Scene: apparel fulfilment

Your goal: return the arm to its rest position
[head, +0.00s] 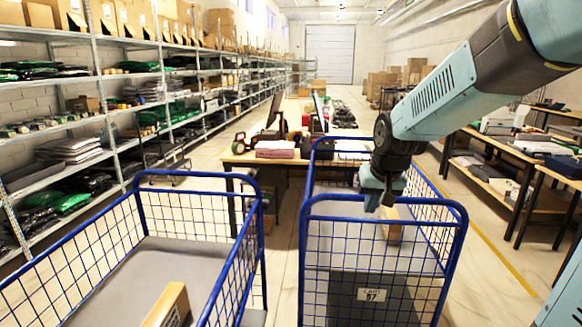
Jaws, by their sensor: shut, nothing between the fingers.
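My arm comes in from the upper right and bends down at its dark wrist joint. My gripper (380,203) points down over the right blue wire cart (432,201). It is shut and holds nothing, though its fingertips are small in the picture. A brown cardboard box (393,232) stands in that cart just below and to the right of my gripper. I cannot tell whether the two touch.
A left blue wire cart (190,178) holds another cardboard box (170,306). A packing table (236,158) with folded clothes (275,149) stands behind the carts. Shelves (110,130) line the left, benches (508,150) the right. Floor between the carts is clear.

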